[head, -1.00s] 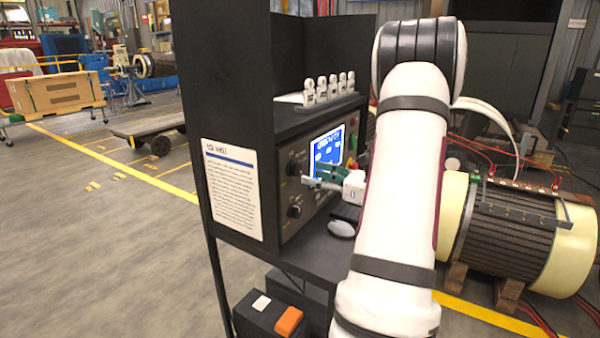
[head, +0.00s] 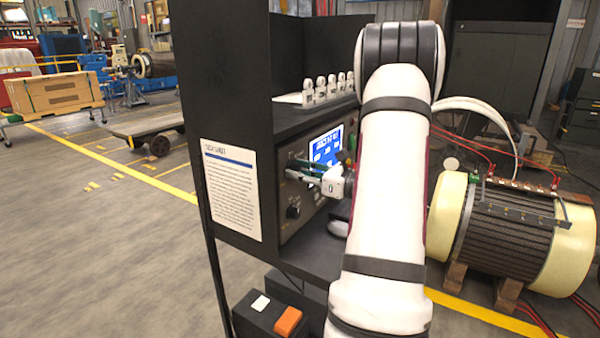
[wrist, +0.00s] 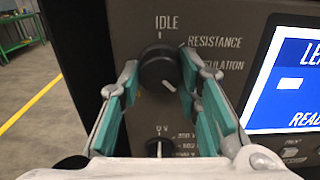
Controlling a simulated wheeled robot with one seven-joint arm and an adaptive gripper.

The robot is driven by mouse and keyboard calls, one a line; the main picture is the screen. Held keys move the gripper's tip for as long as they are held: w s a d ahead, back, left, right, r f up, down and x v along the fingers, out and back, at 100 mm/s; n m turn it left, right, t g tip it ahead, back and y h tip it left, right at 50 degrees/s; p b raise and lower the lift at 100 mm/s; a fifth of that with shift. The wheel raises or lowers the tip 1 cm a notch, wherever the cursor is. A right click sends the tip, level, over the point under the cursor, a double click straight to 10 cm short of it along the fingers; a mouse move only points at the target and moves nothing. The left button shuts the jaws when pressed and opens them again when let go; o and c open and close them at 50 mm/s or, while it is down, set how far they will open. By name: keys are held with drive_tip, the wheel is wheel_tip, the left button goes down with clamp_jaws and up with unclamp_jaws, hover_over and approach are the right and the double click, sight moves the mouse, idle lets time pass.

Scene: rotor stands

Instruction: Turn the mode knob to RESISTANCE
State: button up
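The black mode knob (wrist: 158,68) is on the dark panel in the wrist view, with IDLE printed above it and RESISTANCE at its upper right. A label below that, ending in "SULATION", is partly covered by my right finger. A white mark shows on the knob's lower right. My gripper (wrist: 160,82) is open, with one teal-padded finger on each side of the knob. The right pad is close to the knob; I cannot tell whether it touches. In the head view my gripper (head: 302,170) is at the panel and hides the knob.
A second knob (wrist: 158,146) sits below, between my fingers in the picture; it also shows in the head view (head: 293,212). A blue-lit screen (wrist: 288,85) is to the right. A shelf with several small white-topped pieces (head: 328,88) is above the panel. A large motor (head: 510,230) stands at the right.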

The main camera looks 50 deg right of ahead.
drive_tip(key=shift+n+b, duration=0.3)
drive_tip(key=shift+b, duration=0.1)
drive_tip(key=n+b, duration=1.7)
drive_tip(key=b, duration=0.6)
drive_tip(key=shift+b, duration=0.3)
drive_tip(key=shift+r+n+b, duration=0.1)
drive_tip(key=shift+n+b, duration=0.2)
drive_tip(key=o, duration=1.1)
drive_tip(key=shift+o, duration=0.2)
drive_tip(key=shift+s+d, duration=0.1)
